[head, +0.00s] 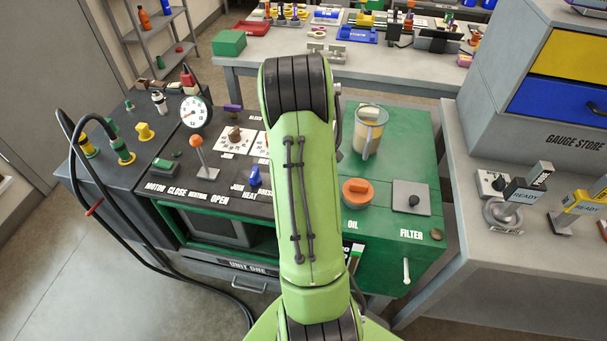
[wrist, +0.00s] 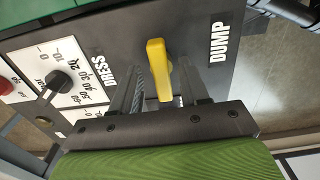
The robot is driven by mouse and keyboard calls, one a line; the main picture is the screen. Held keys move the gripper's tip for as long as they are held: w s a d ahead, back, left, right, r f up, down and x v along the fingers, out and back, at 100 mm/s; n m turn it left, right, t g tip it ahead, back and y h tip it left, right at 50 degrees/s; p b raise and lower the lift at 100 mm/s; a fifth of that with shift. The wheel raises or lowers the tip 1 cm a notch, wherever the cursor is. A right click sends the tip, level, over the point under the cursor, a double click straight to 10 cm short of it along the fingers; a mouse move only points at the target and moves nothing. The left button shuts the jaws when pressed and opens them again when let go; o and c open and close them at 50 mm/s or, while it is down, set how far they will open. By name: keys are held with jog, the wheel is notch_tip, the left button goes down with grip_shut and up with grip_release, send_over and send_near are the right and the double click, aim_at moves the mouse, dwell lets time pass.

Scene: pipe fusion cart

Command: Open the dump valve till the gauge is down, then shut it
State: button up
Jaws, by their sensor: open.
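The yellow dump valve handle (wrist: 157,68) stands on the dark panel in the wrist view, beside the DUMP label. It lies roughly along the picture's up-down direction. My gripper (wrist: 163,80) is open, with one finger on each side of the handle; I cannot tell whether either finger touches it. The round white gauge (head: 194,112) stands on the cart at the left in the head view. Its needle is too small to read surely. My green arm hides the dump valve and my gripper in the head view.
An orange-topped lever (head: 197,150), a blue handle (head: 254,176) and a clear jug (head: 368,132) stand on the cart. Black hoses (head: 95,190) loop at its left.

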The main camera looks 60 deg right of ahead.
notch_tip(320, 180, up, 16)
jog(key=p, duration=0.4)
jog(key=shift+s+d, duration=0.3)
jog(key=shift+s+d+f, duration=0.1)
jog(key=shift+s+d, duration=0.05)
jog(key=shift+s, duration=0.15)
